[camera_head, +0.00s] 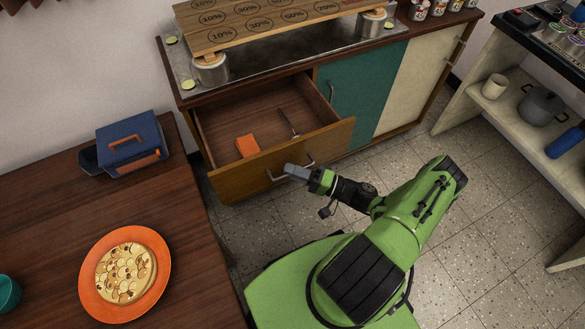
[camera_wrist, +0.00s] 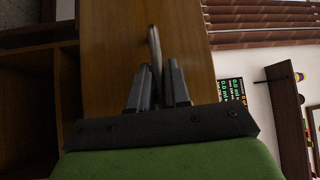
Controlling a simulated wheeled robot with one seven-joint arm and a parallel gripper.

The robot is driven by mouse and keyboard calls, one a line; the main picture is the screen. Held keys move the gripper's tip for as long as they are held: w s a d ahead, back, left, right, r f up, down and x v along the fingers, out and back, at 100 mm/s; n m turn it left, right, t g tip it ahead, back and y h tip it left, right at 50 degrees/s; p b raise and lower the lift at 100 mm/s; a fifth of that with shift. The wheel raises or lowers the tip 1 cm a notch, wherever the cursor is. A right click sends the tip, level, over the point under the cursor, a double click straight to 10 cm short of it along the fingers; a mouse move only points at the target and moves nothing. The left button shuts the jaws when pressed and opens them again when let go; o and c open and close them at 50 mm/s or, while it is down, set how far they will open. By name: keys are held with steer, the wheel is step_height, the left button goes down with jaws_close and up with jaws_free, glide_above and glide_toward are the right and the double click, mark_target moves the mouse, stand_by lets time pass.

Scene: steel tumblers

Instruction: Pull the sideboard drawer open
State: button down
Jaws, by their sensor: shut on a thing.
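The wooden sideboard drawer (camera_head: 290,157) is pulled well out of the sideboard (camera_head: 310,68) in the head view, and its inside shows. An orange block-like item (camera_head: 247,146) and a dark long-handled utensil (camera_head: 288,122) lie in it. My gripper (camera_head: 287,171) is at the metal bar handle (camera_head: 272,177) on the drawer front. In the wrist view the fingers (camera_wrist: 157,85) are closed around the handle (camera_wrist: 154,48), with the drawer front (camera_wrist: 110,55) behind. The part of the handle between the fingers is hidden.
A table with an orange plate of food (camera_head: 163,285) and a blue toolbox (camera_head: 131,140) stands at the left. A shelf unit with a pot (camera_head: 541,105) and a mug (camera_head: 494,86) is at the right. Tiled floor (camera_head: 290,215) lies clear before the drawer.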

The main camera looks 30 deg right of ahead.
stand_by(0.3)
steer(key=c, duration=1.2)
jaws_free()
steer(key=shift+s+d, duration=0.1)
steer(key=v, duration=1.5)
steer(key=shift+s+d+f+b, duration=0.1)
steer(key=shift+s+d+b, duration=0.1)
steer(key=shift+b, duration=0.1)
